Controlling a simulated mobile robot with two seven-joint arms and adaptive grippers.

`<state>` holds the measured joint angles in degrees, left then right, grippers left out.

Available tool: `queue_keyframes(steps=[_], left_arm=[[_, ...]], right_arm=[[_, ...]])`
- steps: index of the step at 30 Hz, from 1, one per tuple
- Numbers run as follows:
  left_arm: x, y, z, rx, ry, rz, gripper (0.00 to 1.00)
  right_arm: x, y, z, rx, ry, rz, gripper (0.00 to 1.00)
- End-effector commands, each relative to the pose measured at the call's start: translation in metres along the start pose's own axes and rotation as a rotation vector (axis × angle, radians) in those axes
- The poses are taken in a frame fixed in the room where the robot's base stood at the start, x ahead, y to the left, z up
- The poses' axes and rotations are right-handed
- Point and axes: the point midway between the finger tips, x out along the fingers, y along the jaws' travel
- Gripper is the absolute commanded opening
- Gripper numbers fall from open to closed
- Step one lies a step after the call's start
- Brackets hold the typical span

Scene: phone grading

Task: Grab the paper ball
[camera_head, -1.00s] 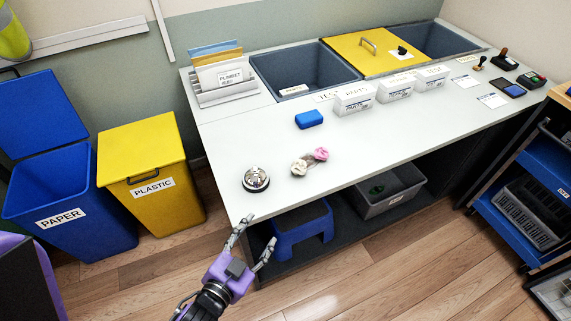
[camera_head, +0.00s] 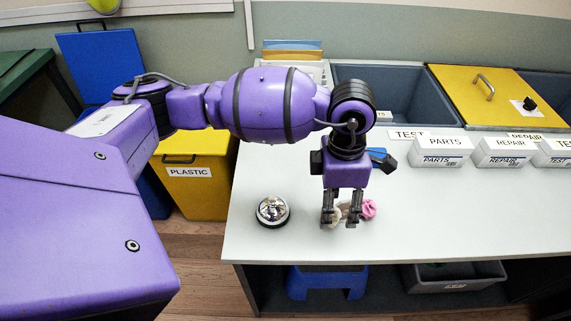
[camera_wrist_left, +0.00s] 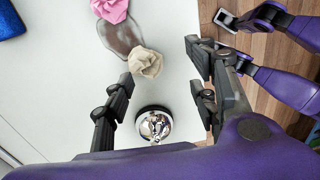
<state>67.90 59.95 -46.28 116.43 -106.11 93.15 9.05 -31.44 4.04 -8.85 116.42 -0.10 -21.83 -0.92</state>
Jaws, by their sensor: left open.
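A crumpled beige paper ball (camera_wrist_left: 145,62) lies on the white tabletop (camera_wrist_left: 60,110). It touches or lies close to a flat brownish-grey thing (camera_wrist_left: 119,36), and a crumpled pink ball (camera_wrist_left: 110,8) lies beyond that. In the head view, the beige ball (camera_head: 337,213) is partly hidden behind the fingers, with the pink ball (camera_head: 369,208) just right of them. My left gripper (camera_head: 339,221) points down over the beige ball, open and empty. In the left wrist view, its open fingers (camera_wrist_left: 160,66) are on either side, with the ball nearer the left finger.
A silver bell (camera_head: 272,210) stands left of the gripper, and close between the fingers' bases in the wrist view. A blue block (camera_head: 377,154) lies behind the gripper. White labelled boxes (camera_head: 440,152) stand to the right. The table's front edge is close; its front right is clear.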

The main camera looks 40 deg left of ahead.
Motion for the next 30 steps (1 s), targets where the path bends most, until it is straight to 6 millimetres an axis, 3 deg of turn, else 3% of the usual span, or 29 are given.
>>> queue_keyframes(steps=[1,5,14,21,29,30], left_arm=[[-0.007,0.012,-0.001,0.002,0.014,0.046,0.53],[-0.005,0.024,-0.005,-0.001,0.035,0.089,0.53],[0.024,0.025,-0.005,-0.001,0.034,0.086,0.53],[0.059,0.027,-0.004,0.000,0.033,0.085,0.53],[0.064,0.028,-0.004,0.000,0.030,0.087,0.53],[0.064,0.028,-0.004,0.000,0.030,0.087,0.48]], right_arm=[[0.001,0.001,0.000,-0.001,0.002,0.001,0.40],[0.001,0.002,-0.002,-0.002,0.006,0.003,0.40],[0.001,0.003,-0.002,-0.003,0.003,0.004,0.40],[-0.001,0.003,-0.003,-0.003,0.004,0.004,0.40],[-0.001,0.003,-0.001,-0.002,0.001,0.004,0.40],[-0.001,0.003,-0.001,-0.002,0.000,0.004,0.40]])
